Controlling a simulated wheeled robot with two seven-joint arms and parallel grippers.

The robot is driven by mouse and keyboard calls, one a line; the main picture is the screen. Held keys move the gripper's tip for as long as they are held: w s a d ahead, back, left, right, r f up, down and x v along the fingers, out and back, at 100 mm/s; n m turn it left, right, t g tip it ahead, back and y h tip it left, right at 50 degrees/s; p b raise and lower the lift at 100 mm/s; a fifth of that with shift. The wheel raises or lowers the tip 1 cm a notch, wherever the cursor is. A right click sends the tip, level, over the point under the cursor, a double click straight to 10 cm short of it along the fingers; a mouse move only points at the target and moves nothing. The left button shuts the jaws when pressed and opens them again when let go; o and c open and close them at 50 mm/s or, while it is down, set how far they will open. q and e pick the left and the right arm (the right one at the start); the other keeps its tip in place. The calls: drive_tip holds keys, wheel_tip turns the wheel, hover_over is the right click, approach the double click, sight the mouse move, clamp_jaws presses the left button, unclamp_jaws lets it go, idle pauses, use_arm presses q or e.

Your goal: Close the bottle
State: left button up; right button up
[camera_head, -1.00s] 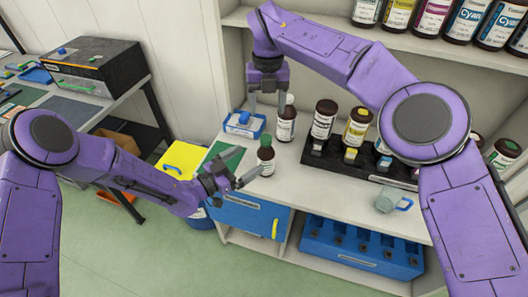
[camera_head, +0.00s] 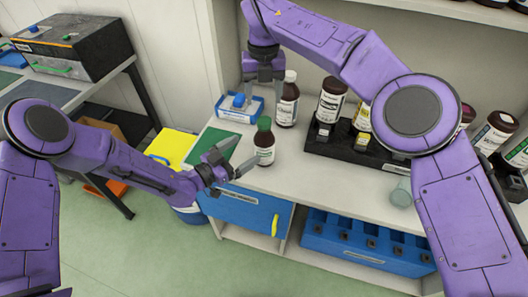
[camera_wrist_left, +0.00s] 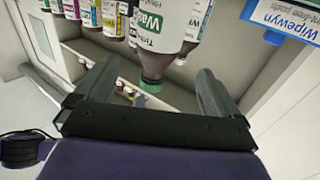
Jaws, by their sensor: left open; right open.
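A brown bottle with a green cap (camera_head: 264,124) and white label stands upright near the shelf's front edge. My left gripper (camera_head: 246,151) is open just left of it, fingers pointing toward it. In the left wrist view, this bottle (camera_wrist_left: 165,25) appears upside down, its green cap (camera_wrist_left: 151,85) in line with the gap between the open fingers (camera_wrist_left: 150,95); contact is not visible. A brown bottle with a white cap (camera_head: 288,106) stands upright behind it. My right gripper (camera_head: 263,98) is open, pointing down between a blue-and-white box (camera_head: 228,111) and the white-capped bottle.
A black rack (camera_head: 318,150) holds several brown-capped bottles at right, partly hidden by my right arm. A green mat (camera_head: 216,141) lies left of the bottles.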

sight(268, 135)
use_arm(q)
drive_tip(key=shift+s+d+r, duration=0.1)
drive_tip(key=shift+d+r, duration=0.05)
drive_tip(key=shift+r, duration=0.05)
use_arm(e)
drive_tip(key=shift+s+d+r, duration=0.1)
drive_tip(key=shift+s+r, duration=0.1)
drive_tip(key=shift+r, duration=0.05)
use_arm(q)
drive_tip(key=shift+d, duration=0.2)
drive_tip(key=x, duration=1)
drive_tip(key=shift+a, duration=0.1)
clamp_jaws()
use_arm(e)
drive_tip(key=n, duration=1.9)
drive_tip(key=shift+n, duration=0.3)
drive_tip(key=n, duration=0.7)
